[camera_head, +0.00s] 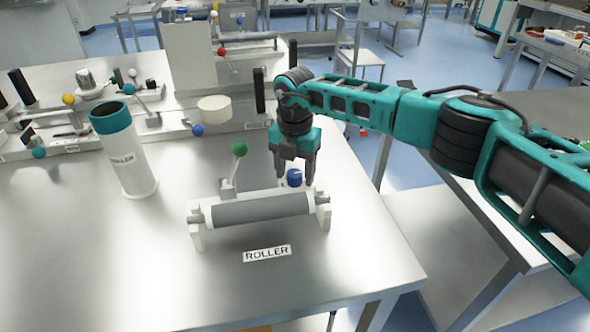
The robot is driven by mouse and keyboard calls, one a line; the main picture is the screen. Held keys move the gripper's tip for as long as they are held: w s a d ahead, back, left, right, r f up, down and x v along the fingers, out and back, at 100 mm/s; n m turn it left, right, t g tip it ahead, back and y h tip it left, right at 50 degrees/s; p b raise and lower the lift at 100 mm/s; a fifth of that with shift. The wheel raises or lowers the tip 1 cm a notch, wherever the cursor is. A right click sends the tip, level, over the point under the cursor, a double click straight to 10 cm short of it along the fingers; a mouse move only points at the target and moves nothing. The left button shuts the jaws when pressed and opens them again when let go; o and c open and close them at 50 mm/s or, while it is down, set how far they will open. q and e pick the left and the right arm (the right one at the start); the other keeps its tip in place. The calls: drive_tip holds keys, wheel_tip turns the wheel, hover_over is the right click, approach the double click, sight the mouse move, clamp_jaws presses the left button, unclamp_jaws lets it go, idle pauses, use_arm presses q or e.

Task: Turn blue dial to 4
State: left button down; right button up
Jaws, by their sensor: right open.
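The blue dial (294,177) is a small blue knob just behind the right end of the grey roller (262,208). My right gripper (294,181) points down at the dial, with its fingers apart on either side of it. I cannot tell whether the fingers touch the dial. Any numbers or marks on the dial are too small to read or hidden. My left gripper is not in view.
The roller sits in white brackets on the metal table (340,270), behind a "ROLLER" label (267,253). A green-knobbed lever (238,150) stands left of the gripper. A white and teal cylinder (125,155) stands further left. The front of the table is clear.

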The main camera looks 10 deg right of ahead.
sight(295, 173)
wheel_tip(295, 173, up, 13)
drive_tip(key=shift+b, duration=0.3)
drive_tip(key=shift+s+f, duration=0.1)
drive_tip(key=shift+f, duration=0.05)
